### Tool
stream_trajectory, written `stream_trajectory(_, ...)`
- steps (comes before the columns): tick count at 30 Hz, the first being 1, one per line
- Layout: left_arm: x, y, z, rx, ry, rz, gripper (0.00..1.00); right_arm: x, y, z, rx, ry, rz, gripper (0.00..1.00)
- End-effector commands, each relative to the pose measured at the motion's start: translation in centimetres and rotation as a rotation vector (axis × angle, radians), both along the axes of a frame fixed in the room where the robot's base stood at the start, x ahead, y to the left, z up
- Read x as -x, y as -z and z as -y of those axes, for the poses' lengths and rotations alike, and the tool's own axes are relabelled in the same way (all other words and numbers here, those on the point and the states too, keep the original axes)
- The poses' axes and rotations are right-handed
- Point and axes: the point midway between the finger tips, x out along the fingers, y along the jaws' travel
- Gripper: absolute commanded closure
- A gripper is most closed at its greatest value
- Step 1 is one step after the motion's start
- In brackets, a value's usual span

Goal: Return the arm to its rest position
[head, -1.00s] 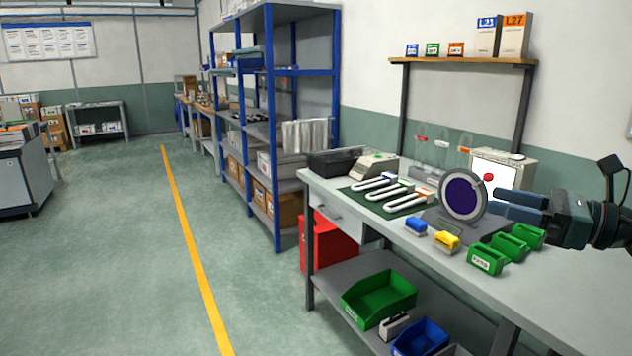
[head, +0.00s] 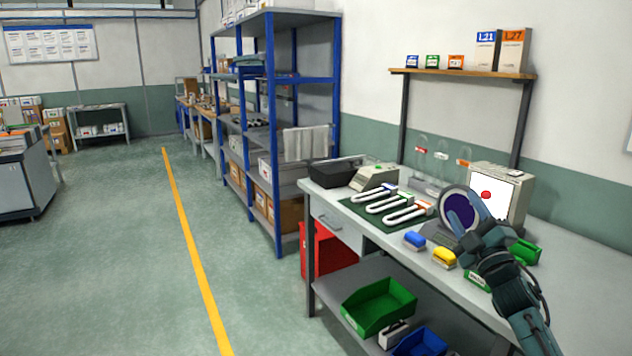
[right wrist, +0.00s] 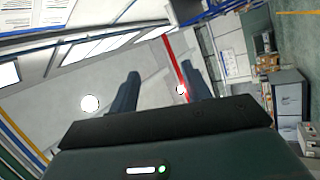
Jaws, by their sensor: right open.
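My right gripper (head: 465,206) is raised at the right side of the head view, with its arm coming in from the lower right. Its two dark blue fingers point up and stand apart, with nothing between them. In the head view it overlaps the round dark-faced device (head: 440,233) and hides part of it. In the right wrist view the open fingers (right wrist: 160,72) show against a tilted view of ceiling, lights and far room. My left gripper is not in view.
A wall shelf (head: 465,72) stands above. A blue-framed rack (head: 272,130) is left of it. The floor at left is open.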

Motion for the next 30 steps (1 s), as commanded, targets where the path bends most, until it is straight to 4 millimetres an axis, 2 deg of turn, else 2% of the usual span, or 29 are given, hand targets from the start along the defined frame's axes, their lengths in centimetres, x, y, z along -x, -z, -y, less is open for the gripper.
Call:
stream_trajectory(1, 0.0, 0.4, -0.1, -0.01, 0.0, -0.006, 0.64, -0.6, 1.0, 1.3, -0.134, 0.018, -0.071, 0.52)
stream_trajectory(4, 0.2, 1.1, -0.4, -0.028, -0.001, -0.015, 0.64, -1.4, 3.4, 3.3, -0.396, 0.045, -0.21, 0.52)
stream_trajectory(10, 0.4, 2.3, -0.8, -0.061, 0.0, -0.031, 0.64, -1.7, 8.8, 4.9, -0.841, 0.09, -0.464, 0.52)
stream_trajectory(11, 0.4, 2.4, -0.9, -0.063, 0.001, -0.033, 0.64, -1.5, 9.9, 4.7, -0.886, 0.092, -0.499, 0.52)
stream_trajectory(12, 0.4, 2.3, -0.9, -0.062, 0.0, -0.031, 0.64, -0.6, 11.8, 3.6, -0.868, 0.087, -0.52, 0.52)
stream_trajectory(17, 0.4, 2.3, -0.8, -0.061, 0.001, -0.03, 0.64, 3.0, 17.5, 0.4, -0.858, 0.065, -0.609, 0.52)
stream_trajectory(20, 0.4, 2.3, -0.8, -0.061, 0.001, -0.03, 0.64, 6.2, 21.4, -1.9, -0.861, 0.051, -0.676, 0.52)
stream_trajectory(23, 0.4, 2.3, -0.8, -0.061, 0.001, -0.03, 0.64, 10.4, 25.5, -4.6, -0.872, 0.034, -0.756, 0.52)
stream_trajectory(26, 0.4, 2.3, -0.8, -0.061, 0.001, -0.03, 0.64, 15.9, 29.6, -7.7, -0.896, 0.016, -0.85, 0.52)
stream_trajectory(27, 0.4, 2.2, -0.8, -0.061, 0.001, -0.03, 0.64, 18.4, 31.0, -8.9, -0.908, 0.009, -0.887, 0.52)
stream_trajectory(30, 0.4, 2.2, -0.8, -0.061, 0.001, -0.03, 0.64, 24.6, 33.5, -11.7, -0.948, -0.004, -0.978, 0.52)
